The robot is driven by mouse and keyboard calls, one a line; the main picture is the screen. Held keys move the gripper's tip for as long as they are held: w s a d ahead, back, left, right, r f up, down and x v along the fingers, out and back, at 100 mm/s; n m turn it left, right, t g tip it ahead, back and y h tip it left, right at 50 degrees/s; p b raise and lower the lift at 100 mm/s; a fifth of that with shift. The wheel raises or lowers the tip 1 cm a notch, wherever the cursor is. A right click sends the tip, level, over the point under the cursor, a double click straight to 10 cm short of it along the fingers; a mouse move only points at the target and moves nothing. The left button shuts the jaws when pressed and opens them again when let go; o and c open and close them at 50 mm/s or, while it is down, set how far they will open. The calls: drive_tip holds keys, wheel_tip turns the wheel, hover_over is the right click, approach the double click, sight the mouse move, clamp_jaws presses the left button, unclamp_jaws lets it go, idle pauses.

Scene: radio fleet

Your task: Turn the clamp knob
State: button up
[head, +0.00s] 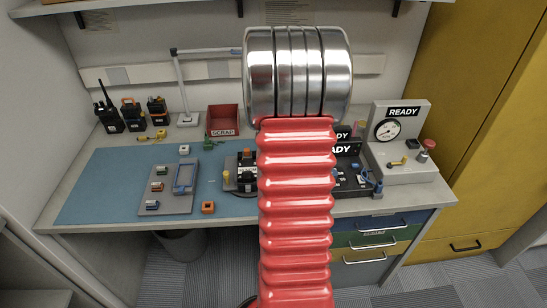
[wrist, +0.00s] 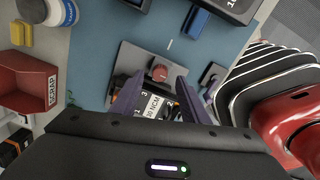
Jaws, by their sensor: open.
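A dark red round knob (wrist: 160,72) on a grey plate (wrist: 138,58) shows in the wrist view, just past my fingertips; it looks like the clamp knob. My gripper (wrist: 158,84) is open, with one purple finger on each side and nothing held. Between the fingers is a white label (wrist: 153,106) reading 10 NCM, with numbers around it and orange parts beside it. Whether the fingers touch anything there I cannot tell. In the head view my red arm hides my gripper and part of a black fixture (head: 246,171) on the bench.
A red scrap bin (head: 222,118) stands at the back of the bench. Several radios (head: 108,121) are at the back left. A grey tray (head: 168,204) lies on the blue mat (head: 100,188). A READY gauge station (head: 404,112) stands at right. The mat's left part is clear.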

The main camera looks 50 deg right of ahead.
drive_tip(key=shift+f, duration=1.85)
drive_tip(key=shift+c, duration=0.2)
drive_tip(key=c, duration=0.9)
drive_tip(key=shift+w+d, duration=0.1)
drive_tip(key=shift+d, duration=0.15)
clamp_jaws()
drive_tip(key=shift+a, duration=0.15)
